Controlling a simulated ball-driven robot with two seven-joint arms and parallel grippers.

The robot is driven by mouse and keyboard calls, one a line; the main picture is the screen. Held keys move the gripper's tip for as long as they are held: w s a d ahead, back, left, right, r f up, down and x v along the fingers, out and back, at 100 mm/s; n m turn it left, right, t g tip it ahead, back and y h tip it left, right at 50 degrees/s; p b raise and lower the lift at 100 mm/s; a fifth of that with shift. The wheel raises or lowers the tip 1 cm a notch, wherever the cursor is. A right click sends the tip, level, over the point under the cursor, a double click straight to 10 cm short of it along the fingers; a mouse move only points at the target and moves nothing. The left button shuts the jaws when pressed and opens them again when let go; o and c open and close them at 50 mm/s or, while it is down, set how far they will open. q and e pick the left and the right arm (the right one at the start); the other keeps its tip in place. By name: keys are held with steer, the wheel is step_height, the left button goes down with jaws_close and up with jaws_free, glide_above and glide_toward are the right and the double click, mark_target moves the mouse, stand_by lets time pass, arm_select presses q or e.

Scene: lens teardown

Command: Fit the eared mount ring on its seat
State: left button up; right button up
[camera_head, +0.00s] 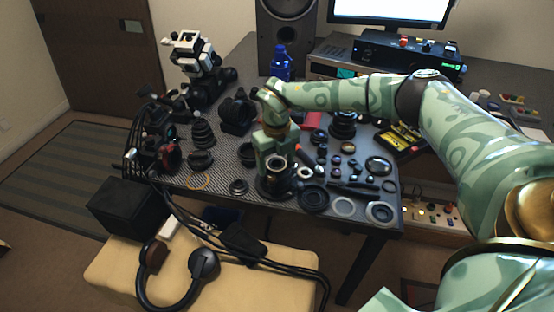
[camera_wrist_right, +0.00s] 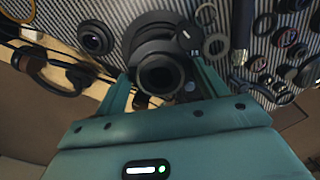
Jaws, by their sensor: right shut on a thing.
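My right gripper (camera_head: 275,170) reaches down over the near middle of the bench. In the right wrist view its two fingers (camera_wrist_right: 160,80) are shut on a dark round ring (camera_wrist_right: 142,76), which I take to be the eared mount ring. Its ears cannot be made out, as the fingers hide its sides. Directly beyond the ring in that view is a wide black stepped lens body (camera_wrist_right: 150,30), also in the head view (camera_head: 272,189) under the gripper. Whether ring and body touch, I cannot tell. My left gripper is not in view.
Several loose rings lie at the bench's near right, including a black one (camera_head: 314,198) and a pale one (camera_head: 380,212). A small lens part (camera_head: 238,187) and a thin orange ring (camera_head: 197,181) lie left. A blue bottle (camera_head: 281,63) stands behind. Small parts crowd the right.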

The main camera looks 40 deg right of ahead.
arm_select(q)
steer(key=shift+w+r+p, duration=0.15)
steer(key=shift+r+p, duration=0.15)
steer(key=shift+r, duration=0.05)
arm_select(e)
steer(key=shift+f, duration=0.1)
stand_by(0.7)
arm_select(q)
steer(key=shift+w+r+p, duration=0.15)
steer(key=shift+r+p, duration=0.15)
steer(key=shift+p, duration=0.05)
stand_by(0.4)
arm_select(e)
steer(key=o, duration=1.1)
steer(key=shift+o, duration=0.2)
steer(key=shift+r+p, duration=2.95)
steer(key=shift+r, duration=0.6)
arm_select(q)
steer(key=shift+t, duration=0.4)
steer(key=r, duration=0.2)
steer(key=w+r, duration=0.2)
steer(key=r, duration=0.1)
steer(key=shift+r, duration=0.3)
arm_select(e)
steer(key=shift+f, duration=0.1)
